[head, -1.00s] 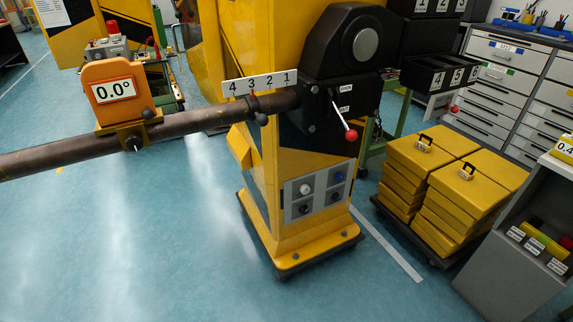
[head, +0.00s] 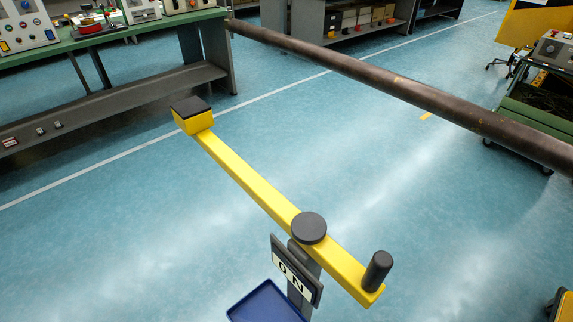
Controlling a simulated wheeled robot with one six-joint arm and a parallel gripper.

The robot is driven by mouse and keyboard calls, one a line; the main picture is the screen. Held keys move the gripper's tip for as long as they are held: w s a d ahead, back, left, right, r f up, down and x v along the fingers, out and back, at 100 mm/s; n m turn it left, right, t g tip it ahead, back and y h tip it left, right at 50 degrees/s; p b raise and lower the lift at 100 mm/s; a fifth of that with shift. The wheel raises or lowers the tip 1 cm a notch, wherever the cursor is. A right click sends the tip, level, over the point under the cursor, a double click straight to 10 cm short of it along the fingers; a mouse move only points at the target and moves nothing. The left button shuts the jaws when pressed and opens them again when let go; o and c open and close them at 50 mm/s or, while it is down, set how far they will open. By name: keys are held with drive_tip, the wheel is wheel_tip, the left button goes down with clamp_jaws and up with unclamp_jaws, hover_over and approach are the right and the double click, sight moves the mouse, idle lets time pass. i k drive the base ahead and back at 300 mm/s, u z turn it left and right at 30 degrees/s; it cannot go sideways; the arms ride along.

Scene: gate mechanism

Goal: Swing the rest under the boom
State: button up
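The boom (head: 400,90) is a long dark pipe crossing the upper right of the head view, from the green bench's end to the right edge. The rest is a yellow swing arm (head: 255,186) on a post with a round dark pivot cap (head: 309,228). Its far end carries a yellow block with a black pad (head: 192,114), apart from the boom and to its left. Its near end has an upright black handle (head: 377,270). A sign plate (head: 297,270) with black characters hangs on the post. My gripper is not in view.
A green workbench (head: 120,38) with electrical boxes stands at upper left. A blue tray (head: 265,303) sits beside the post. A green cart (head: 535,110) is at the right edge. The blue floor (head: 440,220) around the rest is mostly clear.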

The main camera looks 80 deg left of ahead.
sight(195, 116)
drive_tip(key=u, duration=2.55)
drive_tip(key=k, duration=0.55)
drive_tip(key=u, duration=0.85)
drive_tip(key=i, duration=1.25)
drive_tip(key=z, duration=0.05)
